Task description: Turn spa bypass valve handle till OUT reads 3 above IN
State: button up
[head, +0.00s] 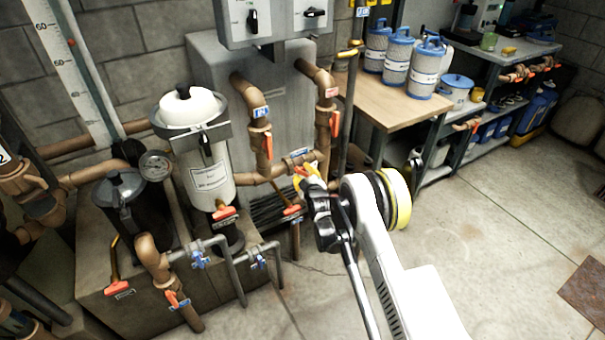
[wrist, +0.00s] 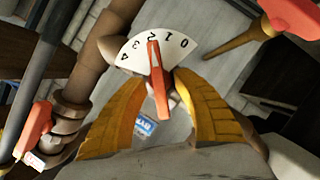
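The bypass valve's red handle (wrist: 158,85) stands over a white dial (wrist: 177,47) marked 0 to 4. Its upper end points close to the 2. My gripper (wrist: 160,88) is open, its yellow fingers on both sides of the handle with gaps visible. In the head view my gripper (head: 308,172) is at the bypass pipe, below its blue label (head: 297,153), and largely hides the handle. A blue IN label (head: 260,112) is on the left heater pipe, a red OUT label (head: 331,92) on the right one. I cannot make out any IN or OUT reading.
Other orange-handled valves (head: 268,146) (head: 335,124) are on the pipes nearby. A white filter canister (head: 203,165) and a round gauge (head: 155,165) stand left. A wooden bench (head: 375,95) with blue-capped cartridges is behind. The floor (head: 490,220) at right is mostly clear.

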jog(key=v, duration=0.7)
jog(key=shift+s+d+r, duration=0.1)
jog(key=shift+r, duration=0.05)
jog(key=s+d+r+m+g+h, duration=0.15)
jog(key=s+d+r, duration=0.25)
jog(key=r, duration=0.5)
jog(key=s+d+r+m+g, duration=0.1)
jog(key=s+d+r+m, duration=0.25)
jog(key=r, duration=0.45)
jog(key=s+d+r+m+g+h, duration=0.1)
jog(key=s+d+r, duration=0.3)
jog(key=r, duration=0.5)
jog(key=s+d+r+m+g+h, duration=0.1)
jog(key=s+d+r+m, duration=0.15)
jog(key=s, duration=0.45)
jog(key=s+d+r+m, duration=0.1)
jog(key=s+d+r, duration=0.1)
jog(key=s+d, duration=0.35)
jog(key=s+d+f+m+g, duration=0.1)
jog(key=s, duration=0.8)
jog(key=s+d+f+m+g+h, duration=0.1)
jog(key=s+d+m, duration=0.1)
jog(key=s, duration=0.8)
jog(key=shift+s+d+f, duration=0.2)
jog(key=shift+s+f, duration=0.1)
jog(key=shift+f, duration=0.1)
